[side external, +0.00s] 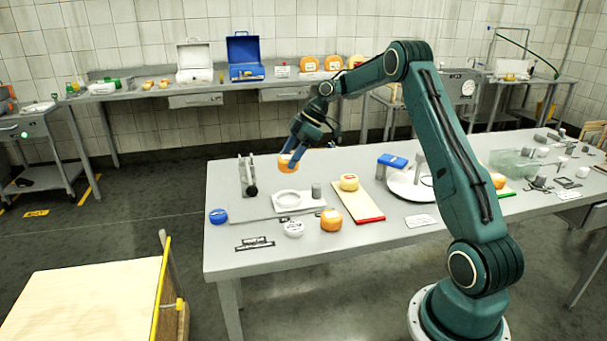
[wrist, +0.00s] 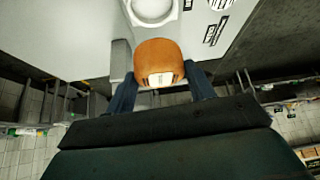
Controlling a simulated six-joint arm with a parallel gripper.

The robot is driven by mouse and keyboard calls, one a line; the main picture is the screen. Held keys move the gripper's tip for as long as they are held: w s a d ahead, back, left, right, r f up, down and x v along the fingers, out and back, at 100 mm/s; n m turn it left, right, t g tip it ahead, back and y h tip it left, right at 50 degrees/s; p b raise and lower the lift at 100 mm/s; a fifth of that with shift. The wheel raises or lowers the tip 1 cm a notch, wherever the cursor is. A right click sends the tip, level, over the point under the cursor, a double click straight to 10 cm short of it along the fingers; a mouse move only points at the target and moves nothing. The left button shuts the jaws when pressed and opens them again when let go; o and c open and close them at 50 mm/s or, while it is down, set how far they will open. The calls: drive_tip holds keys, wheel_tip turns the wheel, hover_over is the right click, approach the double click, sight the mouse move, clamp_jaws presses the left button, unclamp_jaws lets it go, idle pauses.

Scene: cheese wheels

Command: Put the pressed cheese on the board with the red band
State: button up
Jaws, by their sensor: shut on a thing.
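My gripper (side external: 291,156) is shut on an orange cheese wheel (side external: 287,164), held in the air above the far left part of the table. In the wrist view the cheese (wrist: 158,52) sits between my two blue fingers, with a pale label on its near side. The board with the red band (side external: 370,215) lies on the table to the right and nearer the camera, apart from the held cheese.
A grey base plate (side external: 250,209) carries a white ring dish (side external: 287,199) and a metal upright (side external: 247,176). Another orange cheese (side external: 331,220) stands left of the board. A white round plate (side external: 408,188) and a blue-topped box (side external: 392,161) stand to its right.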

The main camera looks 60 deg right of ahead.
drive_tip(key=shift+s+d+r+m+t+h, duration=0.1)
drive_tip(key=shift+d+r+m+t+h, duration=0.15)
drive_tip(key=shift+m, duration=0.3)
drive_tip(key=shift+s+d+r+m+t+h, duration=0.15)
drive_tip(key=shift+r+m, duration=0.2)
drive_tip(key=shift+m, duration=0.2)
drive_tip(key=s+d+r+m+g+h, duration=0.1)
drive_tip(key=s+d+r+m+h, duration=0.35)
drive_tip(key=s+m, duration=0.5)
drive_tip(key=s+d+r+m+h, duration=0.3)
drive_tip(key=s+d+m+h, duration=0.15)
drive_tip(key=s+m, duration=0.45)
approach(358, 199)
drive_tip(key=shift+w+d+r+m+h, duration=0.2)
drive_tip(key=shift+w+d+m+h, duration=0.15)
drive_tip(key=shift+w+d, duration=0.45)
drive_tip(key=shift+a+f, duration=0.1)
drive_tip(key=shift+f, duration=1.75)
drive_tip(key=shift+f, duration=0.2)
drive_tip(key=o, duration=1)
